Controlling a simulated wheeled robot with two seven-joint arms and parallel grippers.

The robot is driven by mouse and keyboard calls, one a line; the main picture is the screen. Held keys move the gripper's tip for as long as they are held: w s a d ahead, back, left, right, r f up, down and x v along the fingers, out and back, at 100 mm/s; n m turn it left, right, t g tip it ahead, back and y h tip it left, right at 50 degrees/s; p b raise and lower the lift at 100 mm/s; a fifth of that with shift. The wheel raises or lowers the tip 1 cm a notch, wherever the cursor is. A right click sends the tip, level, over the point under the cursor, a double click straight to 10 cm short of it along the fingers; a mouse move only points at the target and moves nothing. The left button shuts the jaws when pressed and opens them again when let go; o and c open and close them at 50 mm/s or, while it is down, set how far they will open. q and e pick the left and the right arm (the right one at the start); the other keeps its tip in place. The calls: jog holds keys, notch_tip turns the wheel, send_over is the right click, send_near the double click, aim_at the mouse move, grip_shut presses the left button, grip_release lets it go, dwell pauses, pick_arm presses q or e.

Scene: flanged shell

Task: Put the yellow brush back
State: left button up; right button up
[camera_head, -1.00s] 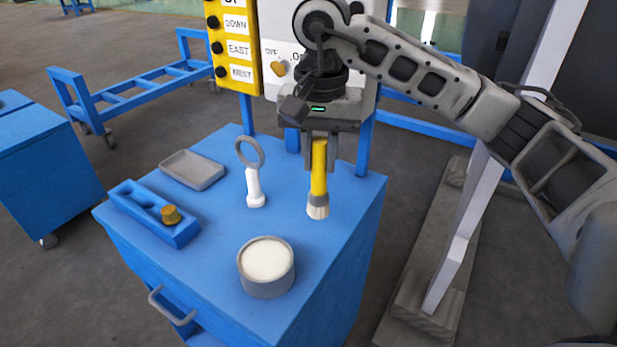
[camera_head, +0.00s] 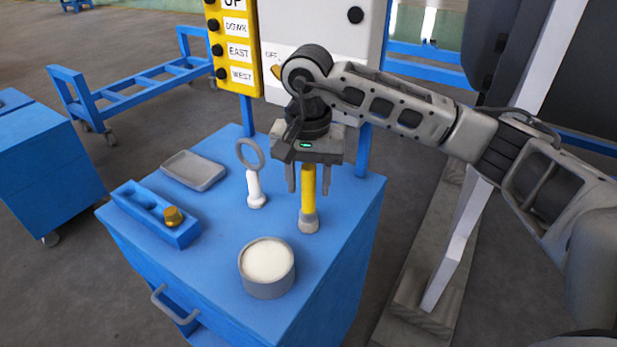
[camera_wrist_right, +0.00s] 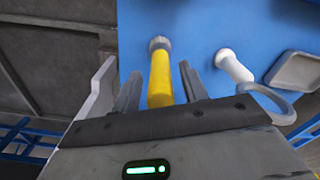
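The yellow brush (camera_head: 308,188) is upright, its grey lower end at the blue cabinet top (camera_head: 345,215), right of the white-handled ring tool. The bristles cannot be made out now. My right gripper (camera_head: 309,189) points down from above with a finger on each side of the yellow handle. In the right wrist view the brush (camera_wrist_right: 160,75) lies between the spread fingers of the right gripper (camera_wrist_right: 159,82), with gaps on both sides. The handle's top is hidden by the gripper body. My left gripper is out of view.
A round grey tub with white contents (camera_head: 267,262) stands at the front. The white-handled ring tool (camera_head: 254,188), a grey tray (camera_head: 193,170) and a blue block with a brass knob (camera_head: 158,214) are on the left.

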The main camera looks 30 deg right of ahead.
jog(key=shift+r, duration=0.1)
notch_tip(320, 180, up, 11)
jog(key=shift+a+r, duration=0.1)
jog(key=shift+r, duration=0.4)
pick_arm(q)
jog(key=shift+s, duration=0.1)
pick_arm(e)
jog(key=shift+s+f, duration=0.1)
jog(key=shift+s, duration=0.05)
